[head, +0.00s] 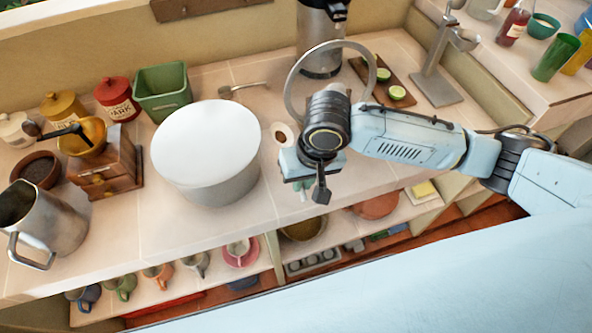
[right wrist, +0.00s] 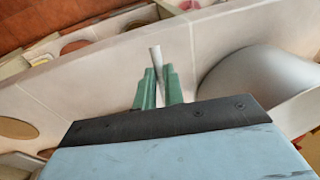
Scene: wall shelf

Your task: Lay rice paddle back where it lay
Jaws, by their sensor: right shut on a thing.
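The rice paddle seems to be the pale, narrow thing (right wrist: 156,60) that sticks up between my fingers in the right wrist view; most of it is hidden. My right gripper (right wrist: 158,88), with green fingers, is shut on it. In the head view my right gripper (head: 303,188) is near the counter's front edge, to the right of a large white-topped round pot (head: 205,150). The pot's grey side also shows in the right wrist view (right wrist: 262,85). I cannot tell whether the paddle touches the counter. My left gripper is not in view.
A steel dispenser (head: 320,45) and a board with cut limes (head: 385,82) stand farther back. A steel pitcher (head: 45,225) is at left. Mugs and bowls fill the shelf below.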

